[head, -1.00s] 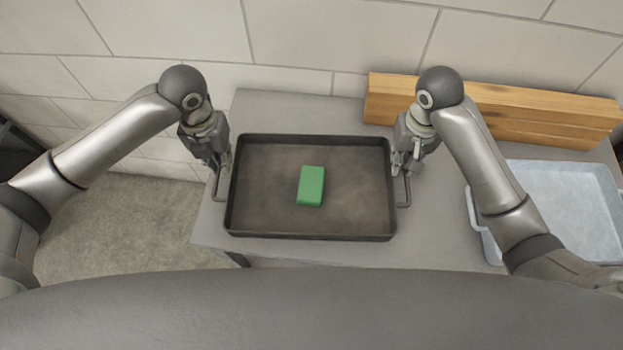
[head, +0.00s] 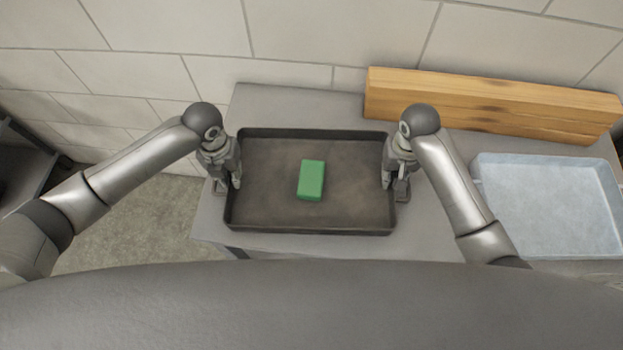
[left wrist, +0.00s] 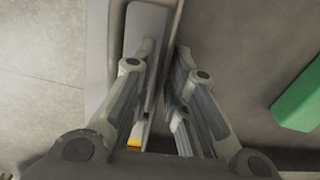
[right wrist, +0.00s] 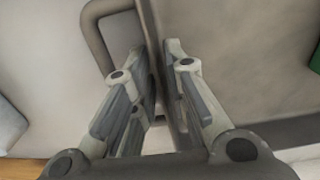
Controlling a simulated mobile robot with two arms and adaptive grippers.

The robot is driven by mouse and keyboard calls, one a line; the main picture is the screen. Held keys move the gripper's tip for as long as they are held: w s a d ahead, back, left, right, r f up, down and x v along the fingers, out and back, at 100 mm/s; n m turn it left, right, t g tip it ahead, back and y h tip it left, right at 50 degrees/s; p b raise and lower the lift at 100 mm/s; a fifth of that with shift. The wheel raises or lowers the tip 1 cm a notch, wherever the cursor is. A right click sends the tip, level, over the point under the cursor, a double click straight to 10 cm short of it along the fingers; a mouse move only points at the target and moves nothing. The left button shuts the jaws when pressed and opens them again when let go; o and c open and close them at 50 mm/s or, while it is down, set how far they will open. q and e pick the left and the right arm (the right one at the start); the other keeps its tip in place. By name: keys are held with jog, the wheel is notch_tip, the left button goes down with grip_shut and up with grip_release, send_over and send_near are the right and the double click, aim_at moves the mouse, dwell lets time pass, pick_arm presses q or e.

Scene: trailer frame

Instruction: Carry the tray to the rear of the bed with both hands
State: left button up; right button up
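The dark rectangular tray (head: 310,232) rests on the grey bed surface, with a green block (head: 312,180) lying near its middle. My left gripper (head: 227,188) is at the tray's left wall, one finger on each side. In the left wrist view the fingers (left wrist: 164,50) converge closely on that wall. My right gripper (head: 396,188) is at the right wall in the same way. In the right wrist view its fingers (right wrist: 155,48) close in on the wall beside the tray's handle (right wrist: 95,30). The exact finger contact is partly hidden.
A pale blue-grey tray (head: 545,215) stands on the right, with my right arm beside it. A block wall (head: 300,40) rises behind. Bare bed surface (head: 290,105) shows behind the dark tray.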

pick_arm(q)
jog(key=shift+f, duration=0.25)
pick_arm(e)
jog(key=shift+f, duration=0.25)
pick_arm(q)
jog(key=shift+c, duration=0.5)
pick_arm(e)
jog(key=shift+c, duration=0.5)
pick_arm(q)
grip_shut()
pick_arm(e)
grip_shut()
pick_arm(q)
jog(key=shift+r, duration=0.15)
pick_arm(e)
jog(key=shift+r, duration=0.15)
